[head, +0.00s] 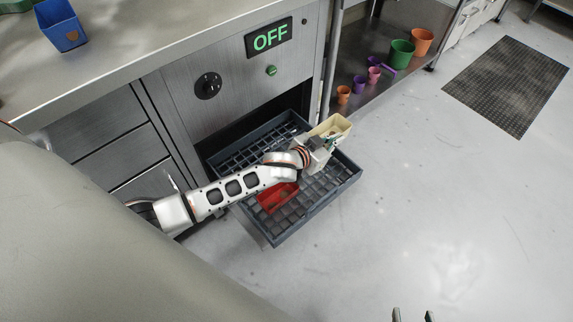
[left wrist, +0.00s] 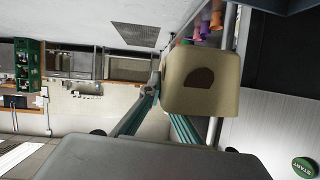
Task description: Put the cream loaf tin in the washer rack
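The cream loaf tin (head: 338,122) is at my left gripper (head: 323,143), above the far right part of the washer rack. In the left wrist view the tin (left wrist: 222,82) shows a brown patch on its near end. The left fingers (left wrist: 160,108) stand at one long side wall of the tin and look closed on it; one fingertip is partly hidden behind the tin. The dark grey washer rack (head: 262,229) is pulled out from the washer, and my left arm crosses over it. My right gripper (head: 413,314) shows only its two separated fingertips at the bottom edge, empty.
A red tin (head: 278,198) lies in the rack below my left arm. The washer's sign (head: 269,38) reads OFF. A blue tin (head: 63,30) stands on the counter. Several coloured cups, including a green one (head: 401,53), stand on a low shelf.

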